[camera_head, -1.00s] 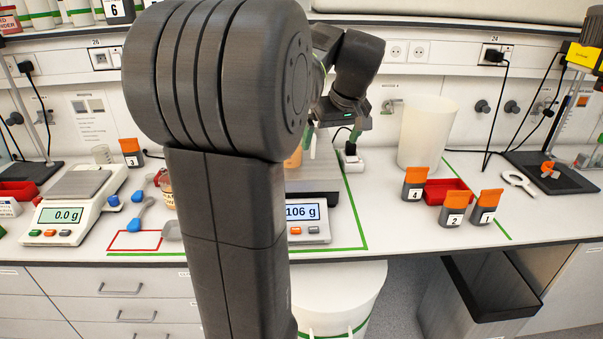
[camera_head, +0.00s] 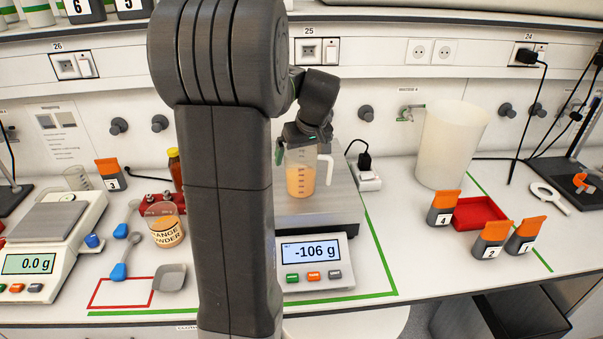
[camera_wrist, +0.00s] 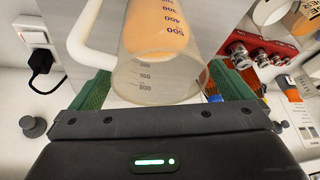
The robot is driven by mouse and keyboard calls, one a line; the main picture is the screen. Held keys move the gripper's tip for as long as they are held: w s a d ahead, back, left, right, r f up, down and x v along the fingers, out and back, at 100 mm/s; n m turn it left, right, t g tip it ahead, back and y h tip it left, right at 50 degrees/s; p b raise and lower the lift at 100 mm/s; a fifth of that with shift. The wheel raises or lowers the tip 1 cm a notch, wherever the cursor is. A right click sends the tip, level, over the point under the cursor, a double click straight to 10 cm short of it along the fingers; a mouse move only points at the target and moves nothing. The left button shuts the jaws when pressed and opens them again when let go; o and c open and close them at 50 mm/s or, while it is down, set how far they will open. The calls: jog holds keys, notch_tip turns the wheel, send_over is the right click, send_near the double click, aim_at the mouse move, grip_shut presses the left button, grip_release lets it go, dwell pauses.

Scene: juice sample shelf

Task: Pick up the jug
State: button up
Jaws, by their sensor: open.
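The jug (camera_head: 301,180) is a clear measuring jug with orange liquid and a white handle on its right. It appears upright on the plate of the scale (camera_head: 316,251), which reads -106 g. My gripper (camera_head: 303,150) is at the jug's top, partly hidden by the jug and my arm. In the wrist view the jug (camera_wrist: 161,65) lies between the open green fingers, its handle towards the left finger. I cannot tell whether either finger touches it.
A powder jar (camera_head: 166,228) and a grey scoop (camera_head: 170,279) stand left of my arm. A second scale (camera_head: 50,245) is further left. A white bucket (camera_head: 451,145), a red tray (camera_head: 480,213) and several orange-topped containers are on the right.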

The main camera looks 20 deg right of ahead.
jog(key=shift+f, duration=0.15)
jog(key=shift+w, duration=0.1)
jog(key=c, duration=1.8)
